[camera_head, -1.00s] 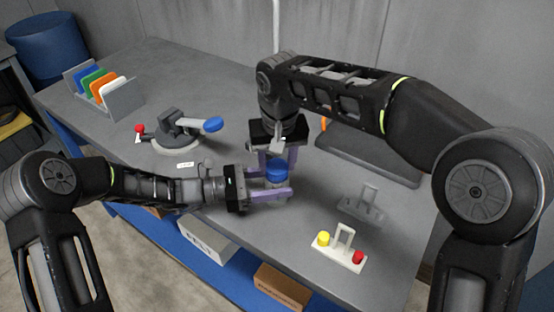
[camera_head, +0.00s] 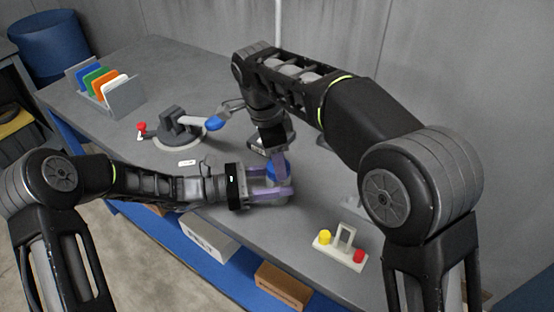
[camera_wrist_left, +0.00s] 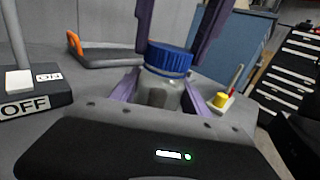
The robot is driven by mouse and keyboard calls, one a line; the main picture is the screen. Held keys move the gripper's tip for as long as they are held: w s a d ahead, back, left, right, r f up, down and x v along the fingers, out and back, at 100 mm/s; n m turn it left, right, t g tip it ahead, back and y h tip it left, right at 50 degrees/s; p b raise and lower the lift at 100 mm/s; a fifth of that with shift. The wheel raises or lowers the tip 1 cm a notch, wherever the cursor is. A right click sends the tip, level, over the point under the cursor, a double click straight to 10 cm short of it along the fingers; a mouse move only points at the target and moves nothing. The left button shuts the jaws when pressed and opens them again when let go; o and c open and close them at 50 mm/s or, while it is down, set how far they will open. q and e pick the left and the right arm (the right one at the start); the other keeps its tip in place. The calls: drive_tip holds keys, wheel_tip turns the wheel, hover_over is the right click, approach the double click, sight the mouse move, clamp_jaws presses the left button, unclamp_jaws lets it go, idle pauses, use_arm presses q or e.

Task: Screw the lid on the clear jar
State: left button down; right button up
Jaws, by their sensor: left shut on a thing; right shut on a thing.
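The clear jar (camera_wrist_left: 160,92) stands upright in the left wrist view with the blue lid (camera_wrist_left: 169,58) on its mouth. In the head view the jar is mostly hidden by my fingers, and the blue lid (camera_head: 285,166) shows partly. My left gripper (camera_head: 272,190) is shut around the jar's body with its purple fingers on both sides. My right gripper (camera_wrist_left: 172,48) comes down from above, shut on the lid with one finger on each side. Whether the lid sits fully down cannot be told.
A white stand with yellow and red knobs (camera_head: 340,252) is right of the jar. A rack of coloured plates (camera_head: 104,88) is at the far left. The table's front edge (camera_head: 215,222) is close by.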

drive_tip(key=o, duration=1.8)
drive_tip(key=shift+o, duration=0.2)
drive_tip(key=shift+n, duration=0.3)
